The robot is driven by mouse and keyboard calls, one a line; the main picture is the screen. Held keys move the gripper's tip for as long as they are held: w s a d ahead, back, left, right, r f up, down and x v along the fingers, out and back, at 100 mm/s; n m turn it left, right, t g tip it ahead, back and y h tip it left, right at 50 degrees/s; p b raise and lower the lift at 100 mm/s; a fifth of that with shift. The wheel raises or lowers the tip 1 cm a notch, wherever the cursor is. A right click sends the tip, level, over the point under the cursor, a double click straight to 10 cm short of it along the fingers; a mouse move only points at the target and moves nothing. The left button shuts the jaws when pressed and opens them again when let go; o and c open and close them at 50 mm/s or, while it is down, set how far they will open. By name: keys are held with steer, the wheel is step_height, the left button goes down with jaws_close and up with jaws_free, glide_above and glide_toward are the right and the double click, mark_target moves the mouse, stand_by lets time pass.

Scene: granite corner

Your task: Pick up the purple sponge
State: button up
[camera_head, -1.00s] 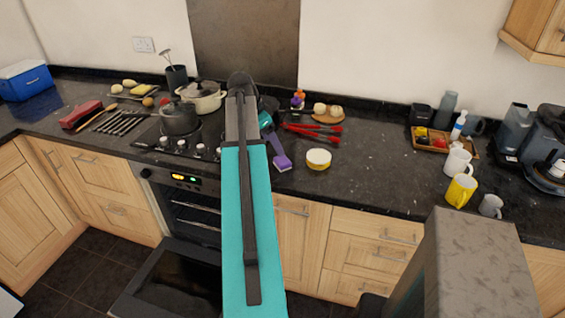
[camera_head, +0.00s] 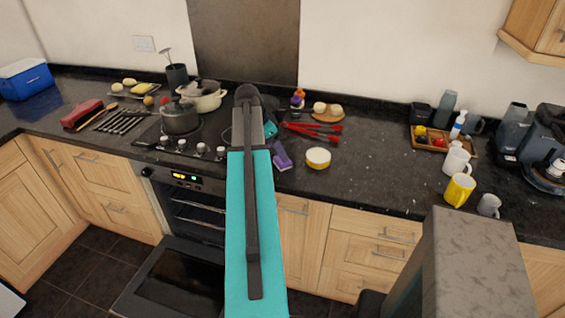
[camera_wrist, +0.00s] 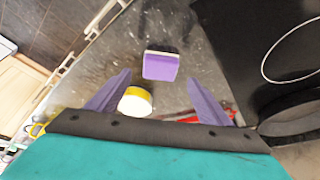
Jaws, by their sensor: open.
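The purple sponge (camera_wrist: 160,67) lies on the dark granite counter, in the upper middle of the wrist view. In the head view the sponge (camera_head: 285,164) is by the hob's right side, close to the fingers and partly hard to tell from them. My gripper (camera_wrist: 160,77) is open and empty, its two purple fingers spread on either side of the sponge in the picture. The sponge shows beyond the fingertips, and the exact height of the gripper above it is unclear. In the head view my arm hides most of the gripper (camera_head: 279,149).
A yellow-and-white round tin (camera_head: 318,158) stands right of the sponge; it shows by the left finger in the wrist view (camera_wrist: 136,101). Red-handled tools (camera_head: 314,130) lie behind. The counter right of the tin is clear.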

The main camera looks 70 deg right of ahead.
mark_target(280, 160)
steer(key=shift+p+x, duration=1.05)
steer(key=shift+x, duration=1.25)
steer(key=c, duration=1.2)
steer(key=shift+r, duration=0.1)
steer(key=shift+r+b, duration=1)
steer(key=shift+r, duration=0.5)
steer(key=s+a+r+b, duration=0.1)
steer(key=s+a+b, duration=0.2)
steer(key=a, duration=0.4)
steer(key=s+a+b, duration=0.3)
steer(key=a+b, duration=0.1)
steer(key=a, duration=0.3)
steer(key=shift+s+a+r, duration=0.15)
steer(key=shift+a+r, duration=0.2)
